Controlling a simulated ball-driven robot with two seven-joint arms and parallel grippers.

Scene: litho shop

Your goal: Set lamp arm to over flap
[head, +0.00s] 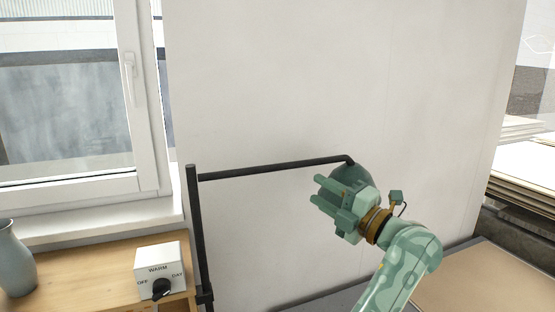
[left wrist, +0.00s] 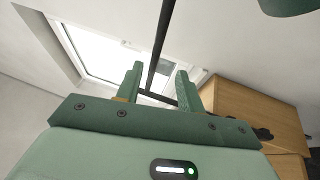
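The black lamp arm (head: 275,168) runs from an upright black post (head: 196,220) on the left to a bend at its right end. The green lamp head (head: 371,174) hangs there, mostly hidden behind my left gripper (head: 317,190). That gripper is open, its fingers pointing left, just below the arm's right end. In the left wrist view the lamp arm (left wrist: 161,45) crosses the gap between the open fingers (left wrist: 157,82); I cannot tell whether it lies between them or beyond. The lamp head (left wrist: 290,5) shows at the upper right there. No flap is clearly identifiable. My right gripper is not in view.
A wooden cabinet (head: 90,270) on the left bears a grey vase (head: 14,262) and a white switch box (head: 158,258) with a black knob. A window (head: 65,110) is behind. A tan board surface (head: 490,285) lies lower right; stacked sheets (head: 525,175) stand beyond.

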